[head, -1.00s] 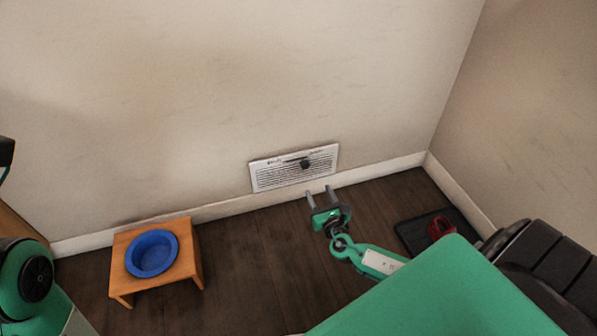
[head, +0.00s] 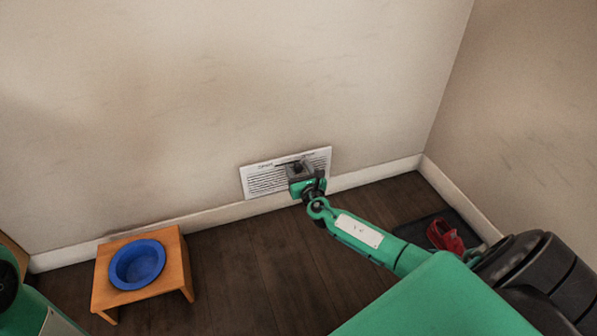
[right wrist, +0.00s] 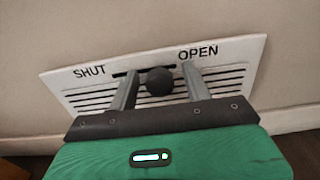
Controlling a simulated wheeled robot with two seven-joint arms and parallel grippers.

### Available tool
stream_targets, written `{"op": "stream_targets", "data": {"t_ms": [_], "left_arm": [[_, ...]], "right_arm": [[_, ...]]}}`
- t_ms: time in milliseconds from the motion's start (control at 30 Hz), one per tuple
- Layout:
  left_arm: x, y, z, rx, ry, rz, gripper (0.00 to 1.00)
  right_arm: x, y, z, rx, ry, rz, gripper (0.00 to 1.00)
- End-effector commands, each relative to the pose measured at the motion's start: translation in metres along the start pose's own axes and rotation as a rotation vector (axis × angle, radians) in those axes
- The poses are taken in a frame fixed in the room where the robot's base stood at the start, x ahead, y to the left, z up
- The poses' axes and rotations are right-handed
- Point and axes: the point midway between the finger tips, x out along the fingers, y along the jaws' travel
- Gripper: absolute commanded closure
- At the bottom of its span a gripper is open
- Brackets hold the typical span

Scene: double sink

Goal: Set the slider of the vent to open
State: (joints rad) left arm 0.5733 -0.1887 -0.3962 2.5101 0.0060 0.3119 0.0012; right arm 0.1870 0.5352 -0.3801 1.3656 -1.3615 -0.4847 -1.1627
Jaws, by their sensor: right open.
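The white vent (head: 262,181) is low on the wall, with dark horizontal slats. In the right wrist view the vent (right wrist: 232,85) has the word SHUT at left and OPEN at right above a slot. The slider's round dark knob (right wrist: 159,81) stands near the middle of the slot. My right gripper (head: 299,168) is at the vent, in front of its right half. In the right wrist view the fingers of my right gripper (right wrist: 158,80) are open, one on each side of the knob, with small gaps visible. My left gripper is not in view.
A wooden stand (head: 177,264) with a blue bowl (head: 137,265) is on the floor at left. A dark mat (head: 411,232) with a red object (head: 442,236) lies near the right wall. The floor (head: 240,262) between them is free.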

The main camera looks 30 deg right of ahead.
Motion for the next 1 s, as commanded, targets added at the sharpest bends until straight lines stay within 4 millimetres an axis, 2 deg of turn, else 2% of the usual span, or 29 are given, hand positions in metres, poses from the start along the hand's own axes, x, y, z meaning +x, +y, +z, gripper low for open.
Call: {"op": "stream_targets", "data": {"t_ms": [267, 500, 667, 833, 1000], "left_arm": [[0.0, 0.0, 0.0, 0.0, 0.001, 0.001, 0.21], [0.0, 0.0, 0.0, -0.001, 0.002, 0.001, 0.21], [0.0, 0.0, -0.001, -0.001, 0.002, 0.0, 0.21], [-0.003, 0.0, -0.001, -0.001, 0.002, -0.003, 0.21], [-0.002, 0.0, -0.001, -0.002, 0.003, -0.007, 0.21]], "right_arm": [[0.001, 0.0, 0.0, 0.0, 0.0, 0.0, 0.53], [0.001, 0.0, 0.0, 0.0, 0.0, 0.0, 1.0], [0.001, -0.002, 0.0, 0.0, 0.0, 0.0, 1.0], [0.0, -0.02, -0.001, -0.002, 0.001, 0.0, 1.0], [0.001, -0.022, 0.0, 0.0, 0.001, -0.001, 1.0]]}}
